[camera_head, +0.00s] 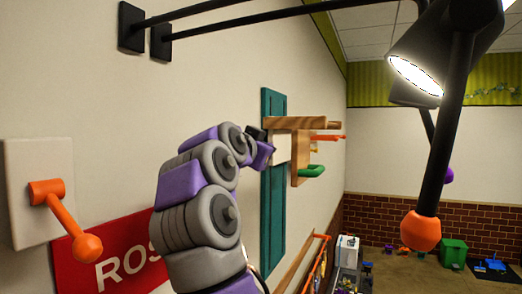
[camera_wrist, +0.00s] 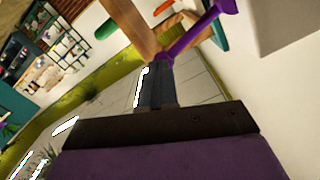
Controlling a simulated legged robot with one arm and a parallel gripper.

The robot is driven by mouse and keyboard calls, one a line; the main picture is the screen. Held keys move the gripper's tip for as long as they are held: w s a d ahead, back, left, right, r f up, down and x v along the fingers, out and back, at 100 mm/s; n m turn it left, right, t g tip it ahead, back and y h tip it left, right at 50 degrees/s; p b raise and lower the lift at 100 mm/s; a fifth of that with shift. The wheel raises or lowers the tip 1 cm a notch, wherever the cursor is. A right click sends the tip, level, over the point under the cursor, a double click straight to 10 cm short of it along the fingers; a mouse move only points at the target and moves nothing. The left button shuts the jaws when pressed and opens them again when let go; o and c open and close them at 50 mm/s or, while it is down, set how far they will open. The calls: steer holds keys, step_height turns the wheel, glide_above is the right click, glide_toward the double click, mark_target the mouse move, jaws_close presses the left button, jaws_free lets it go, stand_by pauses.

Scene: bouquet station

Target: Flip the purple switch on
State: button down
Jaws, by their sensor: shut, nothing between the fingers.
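My gripper (camera_wrist: 155,66) is shut and empty. Its dark fingertips overlap the lower end of the lever in the picture; I cannot tell whether they touch. In the head view my arm reaches to the wall, and the dark end of my gripper (camera_head: 257,133) is beside a white plate (camera_head: 279,149). I cannot make out the purple lever there behind my arm.
An orange lever switch (camera_head: 65,220) is on the wall at left, above a red sign (camera_head: 110,255). A teal wall strip (camera_head: 272,215) and wooden bracket (camera_head: 300,150) with a green peg (camera_head: 310,171) stand close to my gripper. A black lamp (camera_head: 440,60) hangs at right.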

steer(key=shift+f, duration=0.2)
steer(key=shift+m, duration=0.6)
step_height(320, 180, down, 5)
steer(key=b, duration=0.4)
steer(key=shift+f, duration=0.1)
steer(key=shift+s+a+b, duration=0.1)
steer(key=shift+b, duration=0.2)
steer(key=b+v, duration=0.1)
steer(key=v, duration=0.6)
steer(key=shift+a, duration=0.2)
steer(key=shift+d+f, duration=0.1)
